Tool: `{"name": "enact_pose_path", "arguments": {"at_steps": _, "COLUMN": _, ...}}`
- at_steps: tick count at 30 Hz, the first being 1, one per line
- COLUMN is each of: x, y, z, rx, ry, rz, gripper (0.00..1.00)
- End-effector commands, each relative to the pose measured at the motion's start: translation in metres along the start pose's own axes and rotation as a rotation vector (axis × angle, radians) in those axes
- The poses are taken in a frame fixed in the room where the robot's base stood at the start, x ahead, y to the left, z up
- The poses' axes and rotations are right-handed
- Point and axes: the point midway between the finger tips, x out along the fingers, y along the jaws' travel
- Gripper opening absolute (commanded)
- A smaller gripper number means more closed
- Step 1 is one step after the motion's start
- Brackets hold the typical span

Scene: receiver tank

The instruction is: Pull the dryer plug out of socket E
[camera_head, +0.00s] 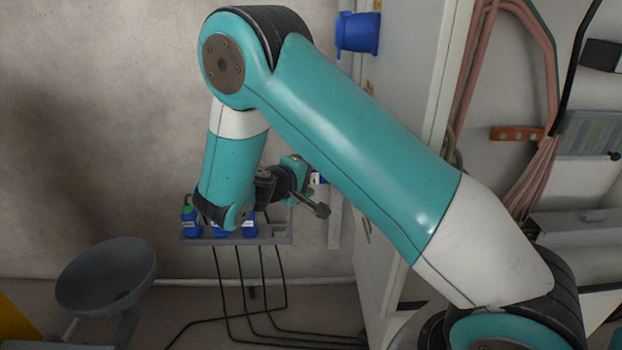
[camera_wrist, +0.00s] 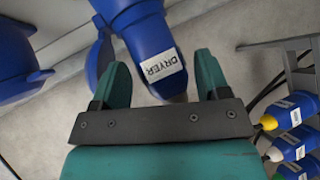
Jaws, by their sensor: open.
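The dryer plug (camera_wrist: 160,62) is blue with a white label reading DRYER, in the upper middle of the wrist view. My gripper (camera_wrist: 160,72) is open, with one teal finger on each side of the plug's near end. Gaps show between the plug and both fingers, so I am not gripping it. The plug's far end runs out of the top of the picture. No letter E is readable, so I cannot tell which socket it sits in. In the head view my gripper is mostly hidden by my wrist, and a small blue and white patch (camera_head: 319,178) shows beside it.
A grey rack (camera_head: 270,239) below my wrist holds several blue plugs, with black cables hanging under it. Blue fittings (camera_wrist: 22,62) lie left of the fingers in the wrist view. A blue socket (camera_head: 358,33) is high on the cabinet side. A grey bowl-shaped stand (camera_head: 105,275) is lower left.

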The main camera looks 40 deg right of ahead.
Motion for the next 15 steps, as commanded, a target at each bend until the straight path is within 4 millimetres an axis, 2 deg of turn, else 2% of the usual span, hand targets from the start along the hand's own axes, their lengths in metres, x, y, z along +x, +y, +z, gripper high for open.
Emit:
{"name": "enact_pose_path", "arguments": {"at_steps": 3, "x": 0.0059, "y": -0.0002, "z": 0.0004, "rx": 0.000, "ry": -0.001, "rz": 0.000, "gripper": 0.69}}
{"name": "enact_pose_path", "arguments": {"at_steps": 11, "x": 0.0065, "y": 0.0001, "z": 0.0002, "rx": -0.001, "ry": 0.000, "rz": 0.000, "gripper": 0.69}}
{"name": "enact_pose_path", "arguments": {"at_steps": 15, "x": 0.0064, "y": 0.0002, "z": 0.0002, "rx": 0.000, "ry": -0.001, "rz": 0.000, "gripper": 0.39}}
